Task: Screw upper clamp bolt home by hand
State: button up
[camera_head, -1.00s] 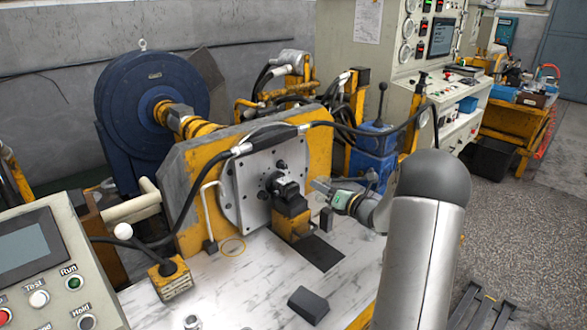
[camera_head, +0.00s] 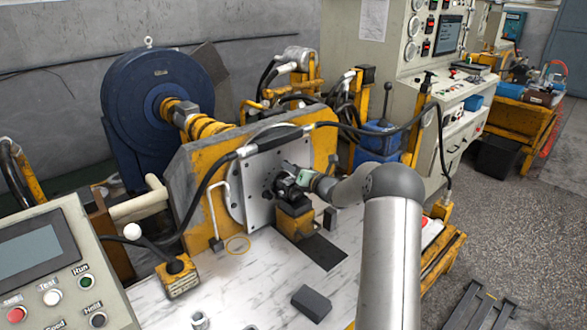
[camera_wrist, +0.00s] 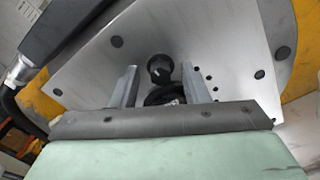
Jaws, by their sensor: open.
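The upper clamp bolt (camera_wrist: 160,66) shows as a dark round head in the wrist view, in front of the pale metal plate (camera_wrist: 100,75). My gripper (camera_wrist: 158,78) is open, with one finger on each side of the bolt head in the picture. I see no finger touching it. Below the bolt, the black motor (camera_wrist: 165,96) is partly hidden by my gripper's palm. In the head view my gripper (camera_head: 289,171) is at the plate (camera_head: 257,185), just above the black motor (camera_head: 289,189), and hides the bolt there.
The motor rests on a yellow block (camera_head: 294,222). A black hose (camera_head: 205,185) arches over the plate.

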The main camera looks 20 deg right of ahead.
grip_shut()
jog(key=shift+f+b, duration=0.1)
jog(key=shift+b, duration=0.2)
